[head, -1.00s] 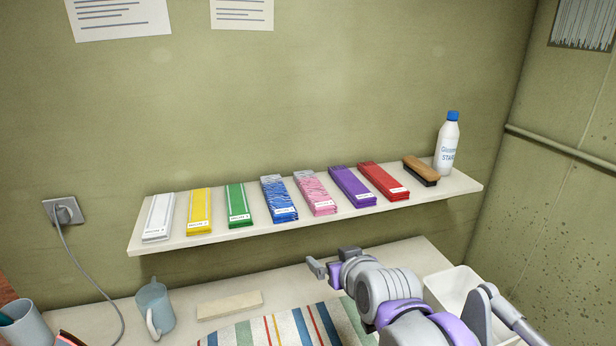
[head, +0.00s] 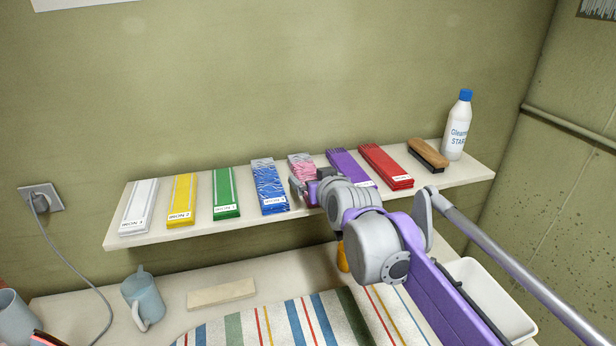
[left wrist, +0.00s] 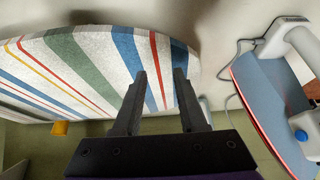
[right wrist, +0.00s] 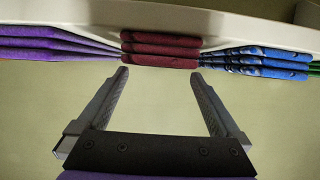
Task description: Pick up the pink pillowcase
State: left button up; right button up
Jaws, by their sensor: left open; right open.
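The pink pillowcase (head: 301,165) lies folded on the wall shelf between a blue patterned stack and a purple one. My right arm hides its front part in the head view. In the right wrist view it is the dark pink folded stack (right wrist: 160,44) at the shelf edge, in shade. My right gripper (right wrist: 160,80) is open and empty, its fingertips just short of the stack and roughly in line with its two sides. It also shows in the head view (head: 308,188). My left gripper (left wrist: 160,75) is open and empty near the striped ironing board (left wrist: 85,65).
The shelf (head: 150,235) also holds white, yellow, green, blue (head: 268,187), purple (head: 346,165) and red (head: 386,165) stacks, a brush (head: 428,154) and a bottle (head: 458,127). An iron (left wrist: 275,85) shows in the left wrist view.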

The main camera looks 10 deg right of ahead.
aim_at(309, 174)
jog(key=x, duration=0.5)
jog(key=shift+d+f, duration=0.15)
jog(key=shift+s, duration=0.1)
jog(key=shift+c, duration=0.4)
jog(key=c, duration=1.2)
